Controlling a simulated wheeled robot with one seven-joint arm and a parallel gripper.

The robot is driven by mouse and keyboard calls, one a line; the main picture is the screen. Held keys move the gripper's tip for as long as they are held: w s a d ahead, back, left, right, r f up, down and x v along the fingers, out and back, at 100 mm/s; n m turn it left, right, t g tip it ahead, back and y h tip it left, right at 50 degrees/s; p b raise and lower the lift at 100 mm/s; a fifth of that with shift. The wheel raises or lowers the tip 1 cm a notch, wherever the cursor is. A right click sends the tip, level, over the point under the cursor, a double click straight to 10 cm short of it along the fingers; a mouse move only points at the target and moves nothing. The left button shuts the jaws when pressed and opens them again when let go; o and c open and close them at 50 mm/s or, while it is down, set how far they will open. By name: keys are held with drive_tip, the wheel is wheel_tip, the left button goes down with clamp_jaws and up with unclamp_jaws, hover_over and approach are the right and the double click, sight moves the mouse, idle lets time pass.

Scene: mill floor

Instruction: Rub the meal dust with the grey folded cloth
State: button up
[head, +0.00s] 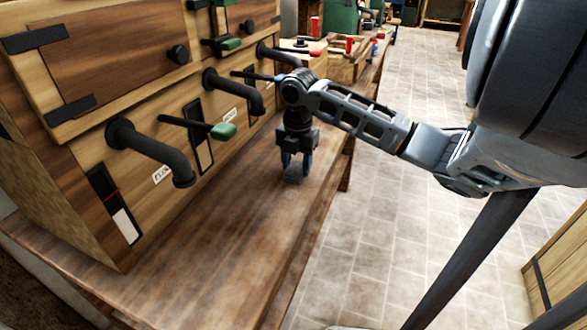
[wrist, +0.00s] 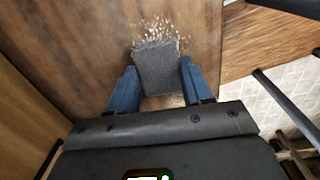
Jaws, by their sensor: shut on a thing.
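My gripper (head: 295,163) reaches down over the wooden bench top. It is shut on the grey folded cloth (head: 294,174). In the wrist view the cloth (wrist: 156,68) sits between the two blue fingers of my gripper (wrist: 160,85). The cloth is at or close to the bench surface; I cannot tell for certain that it touches. The meal dust (wrist: 158,30) is a patch of pale specks on the wood just beyond the cloth's far edge, and a few specks show near the cloth's near side. The cloth hides any dust under it.
A wooden cabinet (head: 75,100) stands along the bench's left, with dark pipes (head: 150,150) and green-handled levers (head: 222,131) jutting over the bench (head: 215,245). Red-topped items stand farther back. The near bench top is clear. The tiled floor (head: 380,215) lies right of the bench edge.

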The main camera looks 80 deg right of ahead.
drive_tip(key=shift+s+d, duration=0.15)
drive_tip(key=shift+d, duration=0.6)
drive_tip(key=shift+s+d+f+b, duration=0.1)
drive_tip(key=shift+s+d+b, duration=0.15)
drive_tip(key=shift+d, duration=0.5)
drive_tip(key=shift+s+d+f+b, duration=0.1)
drive_tip(key=shift+d+b, duration=0.25)
drive_tip(key=shift+d, duration=0.4)
drive_tip(key=shift+d+r, duration=0.15)
drive_tip(key=shift+d, duration=0.05)
drive_tip(key=shift+w+a+r+p, duration=0.1)
drive_tip(key=shift+w+a+p, duration=0.15)
drive_tip(key=shift+a, duration=0.6)
drive_tip(key=shift+w+a+r+p, duration=0.1)
drive_tip(key=shift+a+p, duration=0.2)
drive_tip(key=shift+a, duration=0.5)
drive_tip(key=shift+w+a+f, duration=0.1)
drive_tip(key=shift+w+a, duration=0.05)
drive_tip(key=shift+a, duration=0.55)
drive_tip(key=shift+w+a+f, duration=0.1)
drive_tip(key=shift+w+a, duration=0.1)
drive_tip(key=shift+a, duration=0.45)
drive_tip(key=shift+w+a+f, duration=0.1)
drive_tip(key=shift+w+a, duration=0.05)
drive_tip(key=shift+a, duration=0.55)
